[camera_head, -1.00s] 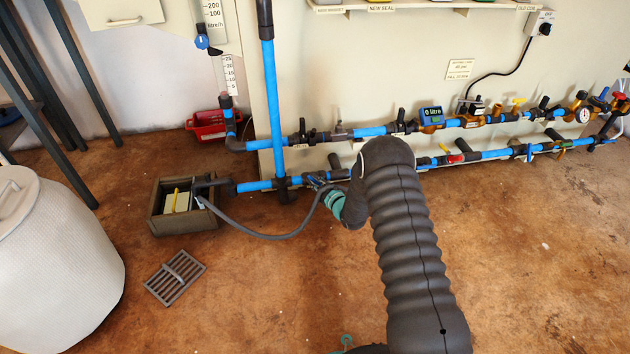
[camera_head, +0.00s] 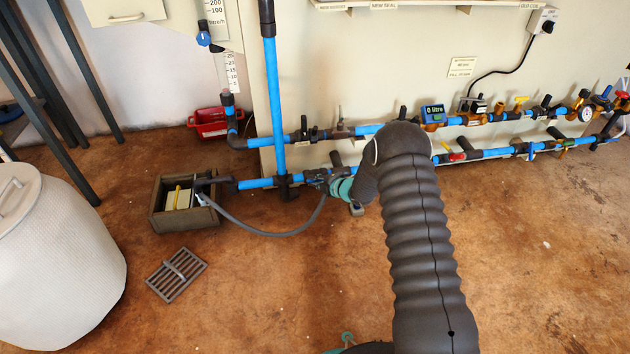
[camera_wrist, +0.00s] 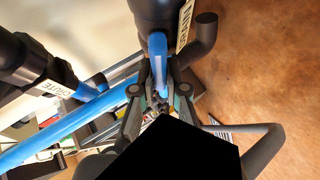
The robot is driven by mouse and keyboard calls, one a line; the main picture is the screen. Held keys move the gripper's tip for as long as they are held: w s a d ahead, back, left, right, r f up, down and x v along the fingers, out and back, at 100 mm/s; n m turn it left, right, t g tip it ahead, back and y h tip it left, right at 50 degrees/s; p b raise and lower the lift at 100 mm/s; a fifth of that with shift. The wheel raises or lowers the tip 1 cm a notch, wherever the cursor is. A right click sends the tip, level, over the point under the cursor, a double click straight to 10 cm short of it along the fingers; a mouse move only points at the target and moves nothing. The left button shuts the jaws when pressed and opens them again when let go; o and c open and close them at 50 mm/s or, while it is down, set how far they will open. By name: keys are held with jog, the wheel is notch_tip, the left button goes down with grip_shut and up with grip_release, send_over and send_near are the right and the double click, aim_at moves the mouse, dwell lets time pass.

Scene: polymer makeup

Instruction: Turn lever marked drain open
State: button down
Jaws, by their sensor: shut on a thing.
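The drain lever (camera_wrist: 157,58) is a blue handle in the wrist view, below a dark valve body (camera_wrist: 158,8). A label reading DRAIN (camera_wrist: 185,25) is beside it. My gripper (camera_wrist: 158,97) has its two dark fingers on either side of the lever's lower end and is shut on it. The black block at the bottom of the wrist view hides part of the gripper. In the head view my gripper (camera_head: 328,181) is at the lower blue pipe (camera_head: 257,184), and my arm partly hides this spot. The lever cannot be made out there.
A grate (camera_head: 176,274) lies on the floor. A white drum (camera_head: 65,265) stands at left. More valves line the pipes at right. The floor in front is mostly clear.

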dwell(0.4)
jog(key=c, duration=1.2)
grip_release()
jog(key=shift+f, duration=0.1)
jog(key=v, duration=1.2)
